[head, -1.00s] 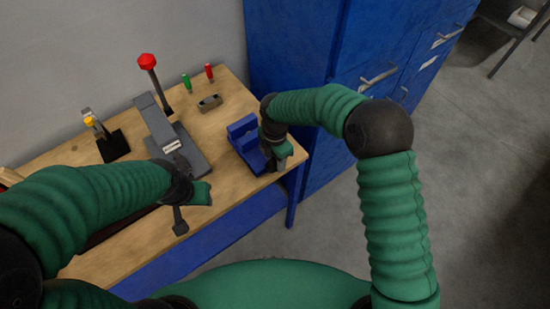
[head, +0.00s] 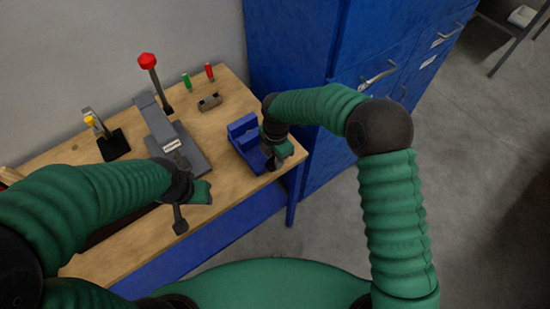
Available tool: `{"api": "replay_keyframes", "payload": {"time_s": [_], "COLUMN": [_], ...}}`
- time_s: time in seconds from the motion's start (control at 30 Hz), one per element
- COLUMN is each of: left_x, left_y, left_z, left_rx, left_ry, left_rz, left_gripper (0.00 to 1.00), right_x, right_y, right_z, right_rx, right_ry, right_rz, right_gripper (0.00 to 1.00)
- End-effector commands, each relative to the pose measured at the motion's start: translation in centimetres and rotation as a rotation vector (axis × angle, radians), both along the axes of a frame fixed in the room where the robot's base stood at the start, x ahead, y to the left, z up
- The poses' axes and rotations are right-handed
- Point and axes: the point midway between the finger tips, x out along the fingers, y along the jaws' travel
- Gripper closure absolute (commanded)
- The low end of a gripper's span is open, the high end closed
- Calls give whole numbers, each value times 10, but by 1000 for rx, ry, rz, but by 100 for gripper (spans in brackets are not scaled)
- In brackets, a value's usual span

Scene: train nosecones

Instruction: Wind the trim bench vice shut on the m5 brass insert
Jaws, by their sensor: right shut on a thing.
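The blue bench vice (head: 243,137) stands near the right end of the wooden bench. My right gripper (head: 275,160) is at the vice's front right side, shut on what appears to be the vice handle; the wrist hides most of the handle. The vice's jaws show a gap from above. I cannot make out the m5 brass insert. My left gripper (head: 181,218) hangs over the bench's front edge, left of the vice and apart from it. Its fingers are too dark and small to tell whether they are open.
A grey press-like tool with a red knob (head: 147,61) stands left of the vice. Green (head: 186,81) and red (head: 209,71) handled tools and a small grey block (head: 209,102) are behind. A black stand (head: 114,145) is further left. Blue cabinets (head: 300,50) rise at the right.

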Motion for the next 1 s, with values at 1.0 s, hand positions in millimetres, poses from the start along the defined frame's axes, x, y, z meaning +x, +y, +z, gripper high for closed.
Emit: {"api": "replay_keyframes", "payload": {"time_s": [1.0], "left_x": [0], "left_y": [0], "left_z": [-15], "left_rx": [0], "left_ry": [0], "left_rz": [0], "left_gripper": [58], "right_x": [10], "right_y": [-10], "right_z": [-6], "right_rx": [468], "right_ry": [331], "right_rz": [-4], "right_gripper": [100]}}
